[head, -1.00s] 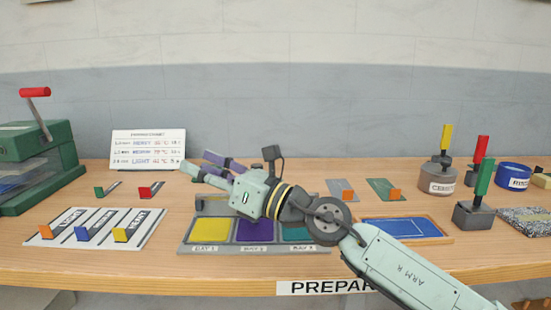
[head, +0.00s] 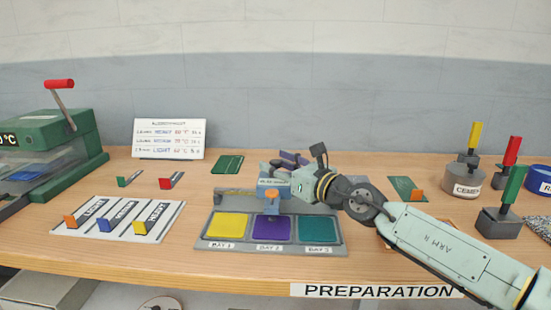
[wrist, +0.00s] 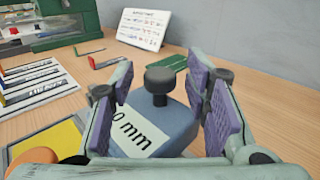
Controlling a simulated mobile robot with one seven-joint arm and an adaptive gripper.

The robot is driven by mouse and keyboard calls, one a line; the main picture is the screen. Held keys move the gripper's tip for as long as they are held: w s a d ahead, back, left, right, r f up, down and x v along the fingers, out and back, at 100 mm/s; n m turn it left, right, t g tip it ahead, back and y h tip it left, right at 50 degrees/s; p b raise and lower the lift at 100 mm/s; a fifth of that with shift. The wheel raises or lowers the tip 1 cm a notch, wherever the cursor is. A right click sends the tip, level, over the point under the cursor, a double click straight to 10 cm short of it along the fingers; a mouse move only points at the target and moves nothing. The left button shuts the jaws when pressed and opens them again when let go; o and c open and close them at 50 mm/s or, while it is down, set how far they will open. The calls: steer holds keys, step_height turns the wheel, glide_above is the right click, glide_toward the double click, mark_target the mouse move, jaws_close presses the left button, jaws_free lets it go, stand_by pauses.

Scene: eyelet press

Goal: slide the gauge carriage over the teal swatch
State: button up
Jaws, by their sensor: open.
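A grey tray (head: 206,236) holds a yellow swatch (head: 228,226), a purple swatch (head: 272,228) and the teal swatch (head: 319,230) at its right end. The gauge carriage (head: 268,183), a blue block with an orange knob (head: 271,194) in front, sits on the tray's back rail behind the purple swatch. In the wrist view the carriage (wrist: 180,128) shows a white label ending in "0 mm" and a black knob on top. My gripper (wrist: 160,100) is open, its purple finger pads on either side of the carriage. I cannot tell whether they touch it.
A green plate (head: 228,164) lies behind the tray. A card with colored tabs (head: 120,218) lies left, and a green press (head: 45,140) stands beyond it. A cement pot (head: 464,183) and stamps with colored handles stand right.

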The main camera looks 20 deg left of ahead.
steer(key=shift+w+a, duration=0.25)
steer(key=shift+a, duration=0.25)
jaws_close()
stand_by(0.6)
